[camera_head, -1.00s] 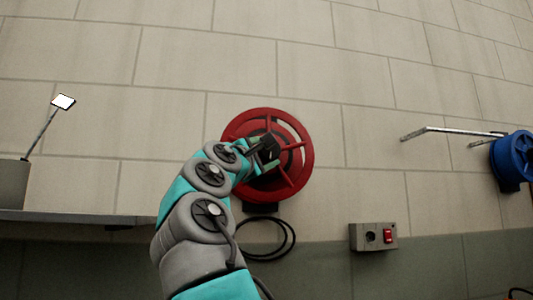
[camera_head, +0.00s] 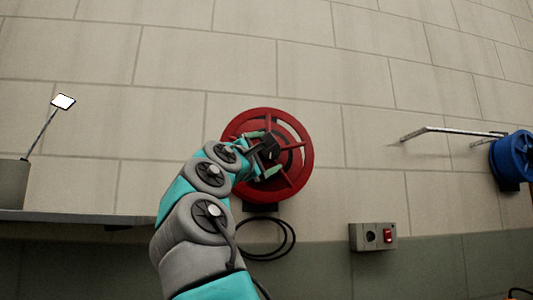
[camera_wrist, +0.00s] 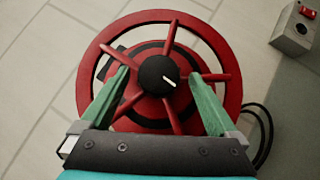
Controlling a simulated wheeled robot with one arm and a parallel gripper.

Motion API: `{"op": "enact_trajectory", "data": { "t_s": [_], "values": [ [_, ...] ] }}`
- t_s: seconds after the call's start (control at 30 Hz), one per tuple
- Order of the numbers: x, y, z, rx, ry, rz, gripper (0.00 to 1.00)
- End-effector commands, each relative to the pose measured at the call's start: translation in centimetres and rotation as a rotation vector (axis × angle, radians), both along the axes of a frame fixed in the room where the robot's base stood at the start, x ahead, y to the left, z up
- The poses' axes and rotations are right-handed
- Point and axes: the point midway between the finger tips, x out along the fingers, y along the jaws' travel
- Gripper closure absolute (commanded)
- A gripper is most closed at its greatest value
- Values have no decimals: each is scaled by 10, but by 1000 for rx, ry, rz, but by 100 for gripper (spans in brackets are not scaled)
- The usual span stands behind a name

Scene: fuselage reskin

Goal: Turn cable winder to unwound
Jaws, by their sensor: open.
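The cable winder (camera_head: 306,175) is a red wheel with spokes on the wall, in the middle of the head view. In the wrist view the winder (camera_wrist: 233,68) fills the centre, with a black hub (camera_wrist: 157,75) that carries a white mark pointing to the lower right. My gripper (camera_head: 268,155) is in front of the winder and covers part of its left side and hub in the head view. In the wrist view my gripper (camera_wrist: 160,80) is open, its two green fingers apart on either side of the hub. I cannot tell whether the fingers touch the spokes.
A black cable (camera_head: 290,240) hangs in loops below the winder. A grey box with a red switch (camera_head: 388,236) is on the wall to the lower right. A blue reel (camera_head: 510,160) and a metal bar (camera_head: 450,130) are at far right. A grey shelf (camera_head: 70,217) is at left.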

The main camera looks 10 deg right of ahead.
Motion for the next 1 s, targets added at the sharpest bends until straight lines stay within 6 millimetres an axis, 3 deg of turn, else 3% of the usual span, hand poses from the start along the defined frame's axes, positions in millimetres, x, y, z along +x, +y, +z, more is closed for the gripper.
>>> {"op": "enact_trajectory", "data": {
  "t_s": [0.2,0.6,1.0],
  "values": [
    [-4,3,-2,-1,-1,1,5],
    [-40,30,-19,-2,-3,-2,5],
    [-58,45,-28,0,-2,0,5]
  ]
}}
